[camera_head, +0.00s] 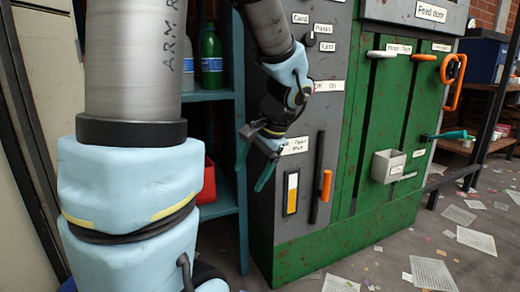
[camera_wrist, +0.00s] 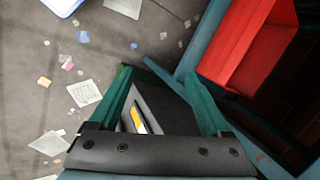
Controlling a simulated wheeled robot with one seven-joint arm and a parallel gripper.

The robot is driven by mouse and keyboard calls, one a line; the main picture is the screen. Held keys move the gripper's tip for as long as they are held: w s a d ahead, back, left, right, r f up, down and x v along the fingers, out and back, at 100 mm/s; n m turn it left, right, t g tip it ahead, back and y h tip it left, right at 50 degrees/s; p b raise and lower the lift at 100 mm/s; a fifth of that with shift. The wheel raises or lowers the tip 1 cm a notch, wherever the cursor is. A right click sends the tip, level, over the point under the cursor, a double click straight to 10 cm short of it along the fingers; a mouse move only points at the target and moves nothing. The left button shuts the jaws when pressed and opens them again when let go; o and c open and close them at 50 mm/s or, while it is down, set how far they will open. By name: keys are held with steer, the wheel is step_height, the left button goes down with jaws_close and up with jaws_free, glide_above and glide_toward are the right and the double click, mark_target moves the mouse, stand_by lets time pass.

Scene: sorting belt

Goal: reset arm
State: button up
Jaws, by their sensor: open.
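My gripper (camera_head: 253,166) hangs in front of the left edge of the grey and green machine (camera_head: 400,150), pointing down. Its two teal fingers are spread apart with nothing between them. In the wrist view my gripper (camera_wrist: 158,75) also shows open and empty, with a grey panel of the machine and its yellow-and-white gauge behind the fingers. My upper arm fills the left of the head view and hides part of the shelf.
An orange-handled lever (camera_head: 326,186) and the gauge (camera_head: 292,193) are close right of my gripper. A blue shelf (camera_head: 216,95) with bottles stands left; a red bin (camera_wrist: 245,45) is on it. A small grey box (camera_head: 388,166) juts from the machine. Papers litter the floor.

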steer(key=s+a+f+n+g+h, duration=0.1)
steer(key=s+a+f+n+h, duration=0.3)
steer(key=s+f+n, duration=0.25)
step_height(320, 180, up, 38)
steer(key=p, duration=3.9)
steer(key=shift+a+n, duration=0.25)
steer(key=shift+n, duration=0.1)
steer(key=shift+f, duration=0.1)
